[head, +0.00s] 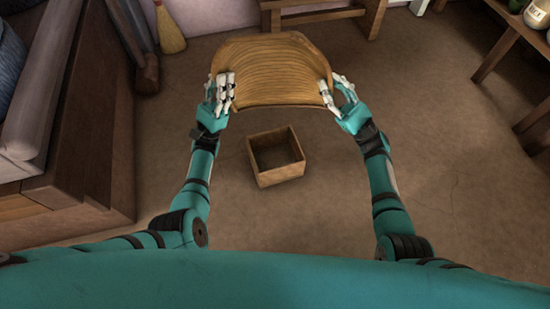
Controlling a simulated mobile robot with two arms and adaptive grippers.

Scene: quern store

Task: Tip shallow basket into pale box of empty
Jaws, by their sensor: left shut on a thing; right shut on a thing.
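The shallow basket (270,66) is a wide, ribbed, yellow-brown tray in the upper middle of the head view. It is held up in the air, and its visible ribbed face looks bare. My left gripper (219,92) is shut on its left side. My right gripper (334,95) is shut on its right side. The pale box (278,176) is a small square open wooden box on the floor, lower in the picture than the basket and between my forearms. Its visible inside looks empty, though the inside is dark.
A wooden bench with grey cushions (35,115) stands at the left. A broom (168,28) leans at the back. A low wooden frame (320,12) is behind the basket. A wooden table (500,40) with jars is at the right. The floor around the box is clear.

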